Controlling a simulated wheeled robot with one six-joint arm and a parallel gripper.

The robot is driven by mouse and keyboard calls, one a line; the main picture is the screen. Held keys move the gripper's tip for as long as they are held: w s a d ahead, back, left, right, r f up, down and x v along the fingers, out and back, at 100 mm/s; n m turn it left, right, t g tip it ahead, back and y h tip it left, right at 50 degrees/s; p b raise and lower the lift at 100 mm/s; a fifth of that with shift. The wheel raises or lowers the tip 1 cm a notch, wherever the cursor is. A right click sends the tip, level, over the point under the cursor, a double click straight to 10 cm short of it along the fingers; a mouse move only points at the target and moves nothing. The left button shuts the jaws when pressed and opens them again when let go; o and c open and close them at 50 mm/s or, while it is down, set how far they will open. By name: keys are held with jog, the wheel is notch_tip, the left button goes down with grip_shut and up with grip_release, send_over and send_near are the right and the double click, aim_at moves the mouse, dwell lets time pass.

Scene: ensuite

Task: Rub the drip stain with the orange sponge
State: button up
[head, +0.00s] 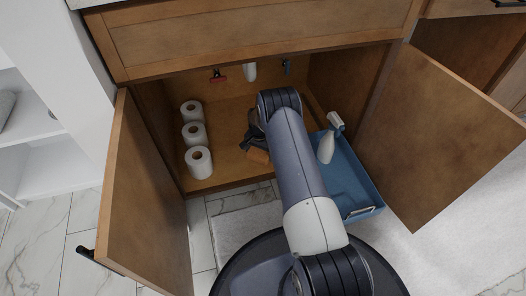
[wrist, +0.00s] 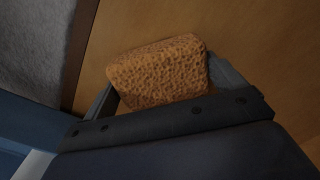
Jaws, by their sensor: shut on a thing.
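The orange sponge (wrist: 158,72) is a porous, rounded block held between the fingers of my gripper (wrist: 160,85) in the wrist view. It also shows in the head view as a small orange-brown block (head: 259,156), near the front of the cabinet floor (head: 228,160). My gripper (head: 256,148) is inside the open cabinet, low over its wooden floor. I cannot tell whether the sponge touches the floor. The drip stain is not visible in either view; my arm and the sponge hide part of the floor.
Several white paper rolls, one of them nearest the front (head: 198,162), stand on the left. A blue tray (head: 352,190) with a white spray bottle (head: 327,147) sticks out on the right. The left door (head: 140,190) and right door (head: 430,130) stand open. A white pipe (head: 250,72) hangs at the back.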

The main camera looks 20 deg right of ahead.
aim_at(251, 154)
jog(key=shift+s+a, duration=0.1)
jog(key=shift+a, duration=1.75)
jog(key=shift+w+r, duration=0.1)
jog(key=shift+w, duration=1.45)
jog(key=shift+d+f, duration=0.2)
jog(key=shift+d, duration=3.7)
jog(key=shift+d+r, duration=0.1)
jog(key=shift+d, duration=1.6)
jog(key=shift+a+r, duration=0.1)
jog(key=shift+a, duration=0.05)
